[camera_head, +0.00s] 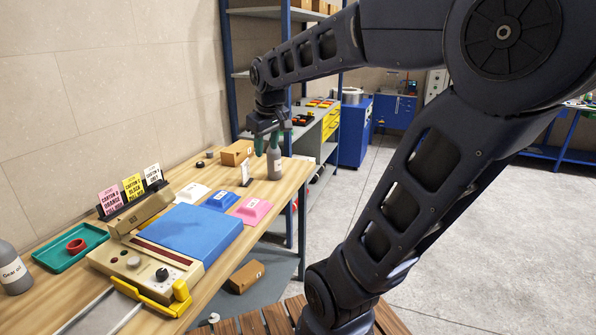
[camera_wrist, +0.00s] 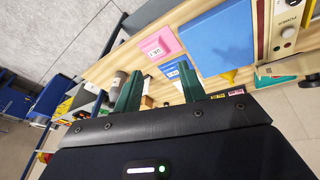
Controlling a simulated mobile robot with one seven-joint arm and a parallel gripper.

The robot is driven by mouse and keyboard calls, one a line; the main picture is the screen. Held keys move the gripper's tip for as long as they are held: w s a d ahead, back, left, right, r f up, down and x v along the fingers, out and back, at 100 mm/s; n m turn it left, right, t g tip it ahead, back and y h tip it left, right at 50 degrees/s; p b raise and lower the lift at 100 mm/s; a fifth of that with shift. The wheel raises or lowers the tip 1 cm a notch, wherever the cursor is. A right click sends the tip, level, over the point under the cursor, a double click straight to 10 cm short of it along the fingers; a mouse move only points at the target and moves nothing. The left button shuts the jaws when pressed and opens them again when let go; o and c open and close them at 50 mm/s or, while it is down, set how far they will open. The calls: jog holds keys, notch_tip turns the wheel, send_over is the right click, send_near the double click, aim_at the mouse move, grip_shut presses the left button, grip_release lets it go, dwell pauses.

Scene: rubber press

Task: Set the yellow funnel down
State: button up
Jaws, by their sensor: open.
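My gripper (camera_head: 267,143) is open, with dark green fingers pointing down, above the far end of the wooden table near a grey bottle (camera_head: 274,163). In the wrist view my gripper (camera_wrist: 159,78) has nothing between its fingers. I see no clear yellow funnel in the head view. A small yellow shape (camera_wrist: 228,76) lies near the blue plate in the wrist view, partly covered; I cannot tell whether it is the funnel.
A brown box (camera_head: 236,152) stands at the back. A teal tray (camera_head: 45,259) holds a red ring. A shelf stands behind.

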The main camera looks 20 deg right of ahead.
jog(key=s+d+f+m, duration=0.2)
jog(key=s, duration=0.3)
jog(key=s+d+f+m+t, duration=0.1)
jog(key=s+d+f+m, duration=0.1)
jog(key=s, duration=0.3)
jog(key=shift+s+d+f+m, duration=0.15)
jog(key=shift+s+d+m, duration=0.1)
jog(key=shift+d+m, duration=0.2)
